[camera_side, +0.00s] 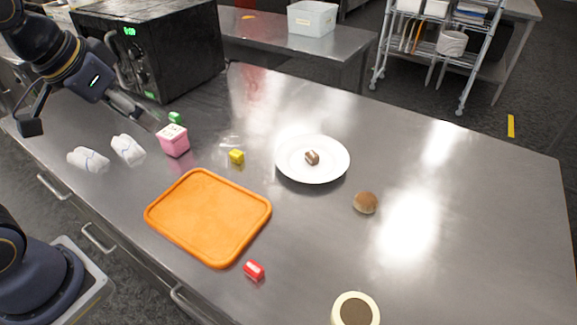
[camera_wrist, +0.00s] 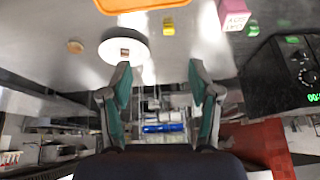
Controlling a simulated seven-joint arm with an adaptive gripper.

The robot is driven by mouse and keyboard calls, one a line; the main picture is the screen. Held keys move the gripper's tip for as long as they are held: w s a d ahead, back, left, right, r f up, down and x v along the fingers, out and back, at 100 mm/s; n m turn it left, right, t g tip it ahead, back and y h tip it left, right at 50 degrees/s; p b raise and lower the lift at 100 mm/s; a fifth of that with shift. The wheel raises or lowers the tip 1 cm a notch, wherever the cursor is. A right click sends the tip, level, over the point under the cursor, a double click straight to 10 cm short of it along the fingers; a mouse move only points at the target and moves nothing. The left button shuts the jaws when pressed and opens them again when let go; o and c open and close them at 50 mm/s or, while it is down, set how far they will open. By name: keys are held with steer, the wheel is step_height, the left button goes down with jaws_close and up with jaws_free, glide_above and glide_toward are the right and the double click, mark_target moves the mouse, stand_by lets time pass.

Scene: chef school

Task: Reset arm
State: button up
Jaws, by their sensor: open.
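My gripper (camera_side: 143,112) is at the upper left in the side view, above the steel table near the pink cube. In the wrist view my gripper (camera_wrist: 158,66) shows two green-padded fingers spread wide apart, with nothing between them. The wrist camera looks outward across the room, with the table at the top of its picture. The pink cube (camera_side: 173,141) has a pale top and stands on the table; it also shows at the wrist view's top right (camera_wrist: 233,14). My fingertips are partly hard to make out in the side view.
A white plate (camera_side: 290,171) holds a small brown piece (camera_side: 312,157). Around it are a bun (camera_side: 365,203), yellow cube (camera_side: 237,156), orange board (camera_side: 208,215), red block (camera_side: 254,270), green cube (camera_side: 175,117), white cloths (camera_side: 88,159) and round container (camera_side: 355,309). A black microwave (camera_side: 165,50) stands behind. The table's right is largely clear.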

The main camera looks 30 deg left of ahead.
steer(key=shift+n, duration=0.4)
steer(key=s, duration=0.3)
steer(key=s+f, duration=0.1)
steer(key=s, duration=0.1)
steer(key=shift+s+a, duration=0.25)
steer(key=shift+a, duration=0.15)
